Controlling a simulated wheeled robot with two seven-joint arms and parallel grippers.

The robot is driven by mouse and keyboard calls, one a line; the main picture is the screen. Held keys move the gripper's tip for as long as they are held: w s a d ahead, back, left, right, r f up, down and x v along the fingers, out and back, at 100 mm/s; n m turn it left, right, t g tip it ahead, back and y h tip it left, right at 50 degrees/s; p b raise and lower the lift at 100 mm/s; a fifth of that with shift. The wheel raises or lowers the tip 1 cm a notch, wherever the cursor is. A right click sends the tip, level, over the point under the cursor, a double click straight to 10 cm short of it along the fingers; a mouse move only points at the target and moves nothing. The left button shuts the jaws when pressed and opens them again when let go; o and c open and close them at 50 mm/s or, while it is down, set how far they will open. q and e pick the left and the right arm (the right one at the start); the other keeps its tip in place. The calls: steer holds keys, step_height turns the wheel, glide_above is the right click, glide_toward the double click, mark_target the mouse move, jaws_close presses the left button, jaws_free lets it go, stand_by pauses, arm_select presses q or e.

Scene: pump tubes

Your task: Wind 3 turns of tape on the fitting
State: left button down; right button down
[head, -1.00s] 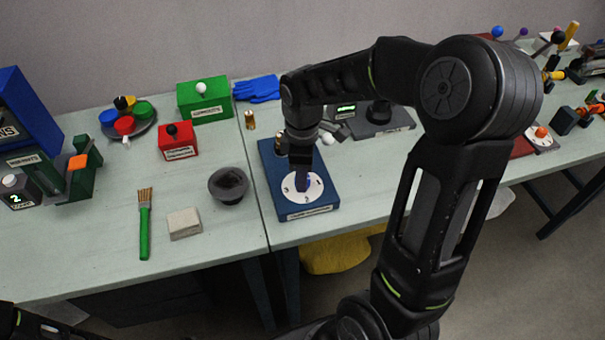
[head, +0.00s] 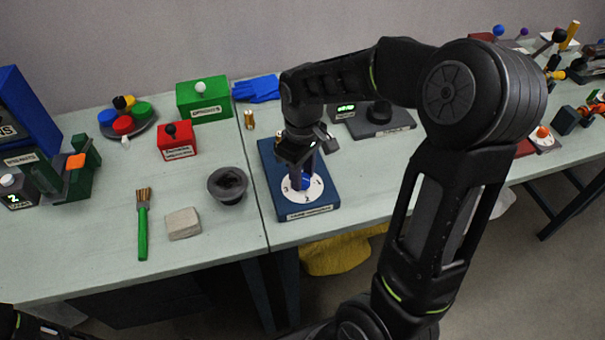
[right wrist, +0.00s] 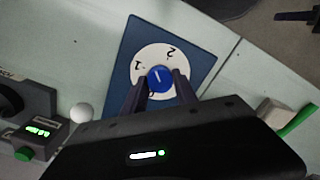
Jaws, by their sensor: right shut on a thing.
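A blue board (head: 322,207) with a white round dial (head: 291,194) lies on the bench; a label runs along its front edge. The dial bears numerals, and 2 shows clearly in the right wrist view. A round blue knob (right wrist: 160,78) with a white mark stands at the dial's centre. My right gripper (head: 304,182) reaches down over the board, and its two fingers are shut on the knob's sides, as the right wrist view shows. A brass fitting (head: 250,119) stands on the bench behind the board. I cannot make out any tape.
A dark bowl (head: 228,184), a beige block (head: 183,223) and a green brush (head: 143,230) lie left of the board. Red (head: 177,141) and green (head: 203,99) boxes stand behind. A grey device (head: 385,121) is at the back right.

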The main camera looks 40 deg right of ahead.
steer(key=shift+m, duration=0.3)
steer(key=m, duration=0.2)
steer(key=shift+m, duration=0.6)
steer(key=m, duration=0.3)
steer(key=shift+m+b, duration=0.3)
steer(key=shift+b, duration=0.05)
steer(key=c, duration=1.2)
jaws_free()
